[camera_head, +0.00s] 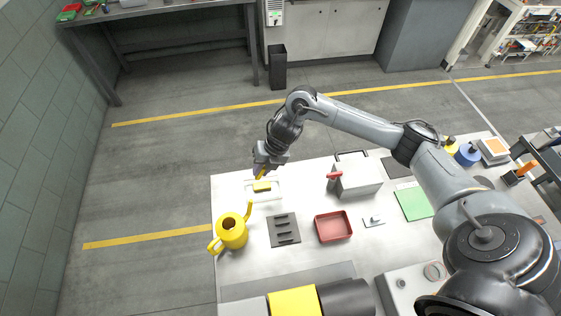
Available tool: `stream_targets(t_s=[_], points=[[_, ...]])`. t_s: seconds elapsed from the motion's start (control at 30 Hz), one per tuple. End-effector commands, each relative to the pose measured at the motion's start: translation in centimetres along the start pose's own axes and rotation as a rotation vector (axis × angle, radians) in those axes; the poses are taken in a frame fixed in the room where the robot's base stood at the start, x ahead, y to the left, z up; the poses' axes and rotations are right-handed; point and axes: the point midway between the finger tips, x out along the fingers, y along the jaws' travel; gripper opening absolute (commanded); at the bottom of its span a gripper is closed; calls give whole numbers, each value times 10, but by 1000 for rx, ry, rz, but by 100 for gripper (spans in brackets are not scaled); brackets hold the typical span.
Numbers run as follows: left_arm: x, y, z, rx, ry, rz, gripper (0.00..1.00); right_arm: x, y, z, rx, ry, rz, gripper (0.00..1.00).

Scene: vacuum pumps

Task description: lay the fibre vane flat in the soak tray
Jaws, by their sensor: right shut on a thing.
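My right gripper (266,164) hangs above the far left part of the bench, pointing down. It is shut on a small yellow strip (262,174), which looks like the fibre vane; it is tilted and partly hidden by the fingers. Just below is a shallow white tray (276,194), which looks like the soak tray, with a yellow patch or piece (262,186) at its far side. I cannot tell whether the strip touches the tray. A dark plate (275,240) with several dark strips or slots lies nearer. My left gripper is out of view.
A yellow oil can (232,232) stands at the left edge, its spout rising towards the white tray. A red tray (333,227) lies mid-bench. A grey box with a red handle (357,181) stands right of the gripper, under my forearm.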

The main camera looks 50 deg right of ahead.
Motion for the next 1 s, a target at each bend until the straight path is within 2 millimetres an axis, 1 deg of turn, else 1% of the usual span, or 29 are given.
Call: stream_targets(t_s=[0.03, 0.2, 0.27, 0.4, 1.0], points=[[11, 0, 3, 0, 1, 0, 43, 16, 3, -7, 1, 5, 15, 0], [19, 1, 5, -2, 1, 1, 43, 34, 4, -20, -1, 4, 51, 0], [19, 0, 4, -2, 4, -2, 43, 37, 3, -23, -2, 3, 62, 0], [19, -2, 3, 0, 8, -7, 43, 39, 0, -24, -2, 2, 84, 0], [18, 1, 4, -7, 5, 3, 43, 39, 0, -24, -2, 2, 94, 0]])
